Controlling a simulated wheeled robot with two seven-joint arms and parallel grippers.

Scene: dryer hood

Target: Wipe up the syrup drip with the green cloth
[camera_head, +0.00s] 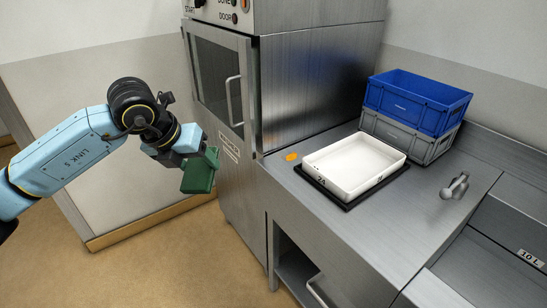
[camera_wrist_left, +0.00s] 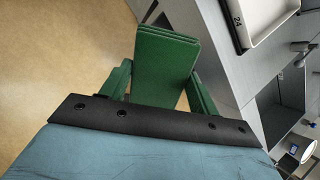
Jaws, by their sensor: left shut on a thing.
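The green cloth (camera_head: 199,174) is a thick folded pad, held in the air left of the dryer hood's front. My left gripper (camera_head: 194,153) is shut on it. In the left wrist view the cloth (camera_wrist_left: 165,62) stands out between the jaws, with green parts at both sides. The syrup drip (camera_head: 292,157) looks like a small orange patch on the steel counter, left of the white tray and near the hood. The cloth is apart from it, to its left. My right gripper is in neither view.
A white tray (camera_head: 318,178) sits on a black mat (camera_head: 347,208) on the counter (camera_head: 395,225). A blue crate (camera_head: 405,104) is stacked on a grey crate (camera_head: 400,139) behind it. The steel hood (camera_head: 313,80) stands at the counter's left end. A tap (camera_head: 455,187) is at right.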

